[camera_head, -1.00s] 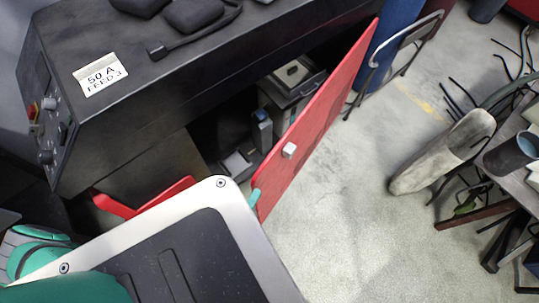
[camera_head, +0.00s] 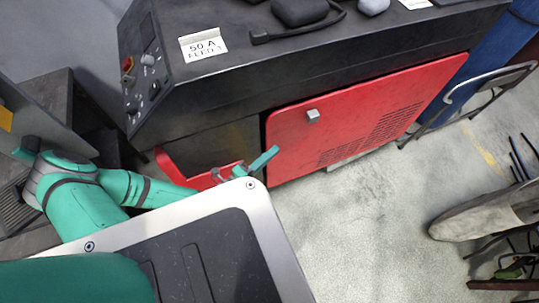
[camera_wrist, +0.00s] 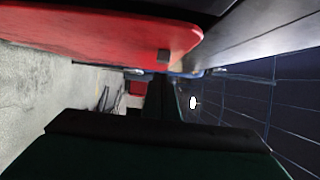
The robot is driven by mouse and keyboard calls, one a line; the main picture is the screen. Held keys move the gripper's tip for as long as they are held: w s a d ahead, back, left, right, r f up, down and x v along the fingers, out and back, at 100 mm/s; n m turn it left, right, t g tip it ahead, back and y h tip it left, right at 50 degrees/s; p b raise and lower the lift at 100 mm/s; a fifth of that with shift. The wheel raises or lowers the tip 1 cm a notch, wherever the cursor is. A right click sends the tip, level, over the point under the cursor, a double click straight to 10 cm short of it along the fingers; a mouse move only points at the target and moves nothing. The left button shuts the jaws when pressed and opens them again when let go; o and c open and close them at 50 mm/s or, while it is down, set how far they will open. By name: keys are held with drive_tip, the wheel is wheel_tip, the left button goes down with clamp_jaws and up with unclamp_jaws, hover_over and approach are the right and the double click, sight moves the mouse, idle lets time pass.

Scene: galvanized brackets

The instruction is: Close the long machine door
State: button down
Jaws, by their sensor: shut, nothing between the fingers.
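The long red machine door (camera_head: 370,115) lies along the front of the black machine (camera_head: 220,85), nearly in line with it. A narrow dark strip shows at its left edge, so I cannot tell whether it is fully shut. Its small grey knob (camera_head: 313,116) is near the upper left corner. My gripper (camera_head: 265,159) is shut and empty, just left of the door's lower left edge; I cannot tell whether it touches. In the wrist view, the red door (camera_wrist: 90,30) with its dark knob (camera_wrist: 163,57) fills the upper left.
A shorter red panel (camera_head: 180,172) stands out from the machine left of the door. A metal-framed chair or stand (camera_head: 470,95) is beyond the door's right end. A grey shoe-like object (camera_head: 485,215) lies at the right. The concrete floor (camera_head: 350,230) before the door is clear.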

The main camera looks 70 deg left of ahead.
drive_tip(key=shift+w+d, duration=0.1)
drive_tip(key=shift+d, duration=0.1)
drive_tip(key=s, duration=0.9)
drive_tip(key=shift+s, duration=0.35)
drive_tip(key=shift+d, duration=0.1)
